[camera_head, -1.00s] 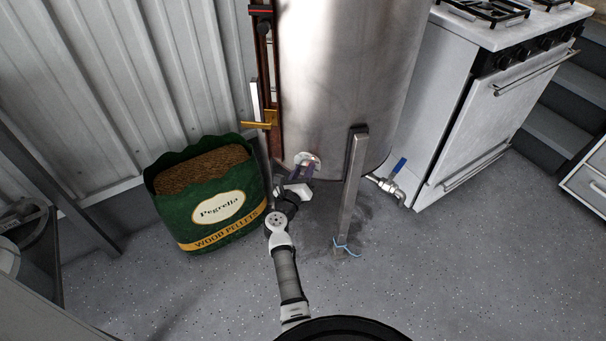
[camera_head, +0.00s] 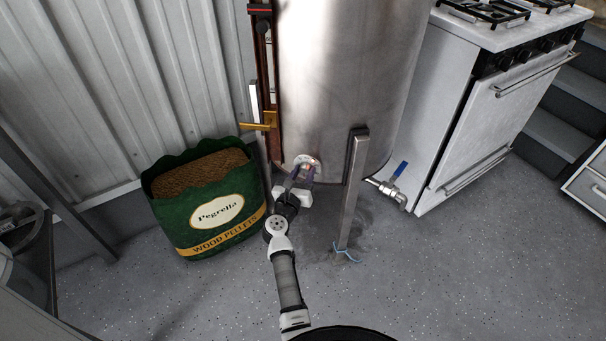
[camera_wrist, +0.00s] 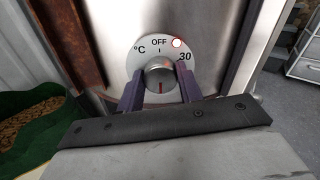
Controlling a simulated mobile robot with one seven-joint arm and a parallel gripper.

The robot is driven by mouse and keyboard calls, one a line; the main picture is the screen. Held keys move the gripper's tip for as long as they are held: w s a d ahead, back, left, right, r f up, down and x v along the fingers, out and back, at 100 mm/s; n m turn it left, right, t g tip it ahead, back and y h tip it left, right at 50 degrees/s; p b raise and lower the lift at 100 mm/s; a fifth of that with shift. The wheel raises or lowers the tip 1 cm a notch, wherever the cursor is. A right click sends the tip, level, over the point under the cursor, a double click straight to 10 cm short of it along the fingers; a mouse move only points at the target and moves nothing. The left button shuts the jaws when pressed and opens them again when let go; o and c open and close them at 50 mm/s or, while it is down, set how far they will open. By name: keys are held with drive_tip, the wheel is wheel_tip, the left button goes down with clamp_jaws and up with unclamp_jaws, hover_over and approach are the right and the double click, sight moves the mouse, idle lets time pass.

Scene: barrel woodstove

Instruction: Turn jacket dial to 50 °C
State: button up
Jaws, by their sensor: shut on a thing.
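The jacket dial (camera_wrist: 148,52) is a round pale plate low on the steel tank, also visible in the head view (camera_head: 309,161). It is marked °C, OFF at the top and 30 at the upper right, with a small red light between those two. Its silver knob (camera_wrist: 160,72) has a red line on the lower side, pointing down in the wrist view. My gripper (camera_wrist: 160,86) is shut on the knob, one purple finger on each side; it also shows in the head view (camera_head: 300,182). The lower part of the scale is hidden behind my fingers and gripper body.
The steel tank (camera_head: 340,80) stands on metal legs; one leg (camera_head: 352,190) is just right of my gripper. A green wood-pellet bag (camera_head: 210,205) stands to the left. A blue-handled valve (camera_head: 397,180) and a white stove (camera_head: 465,120) are to the right. Bare floor lies in front.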

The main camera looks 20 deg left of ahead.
drive_tip(key=o, duration=1)
drive_tip(key=s, duration=1.4)
drive_tip(key=shift+w, duration=0.1)
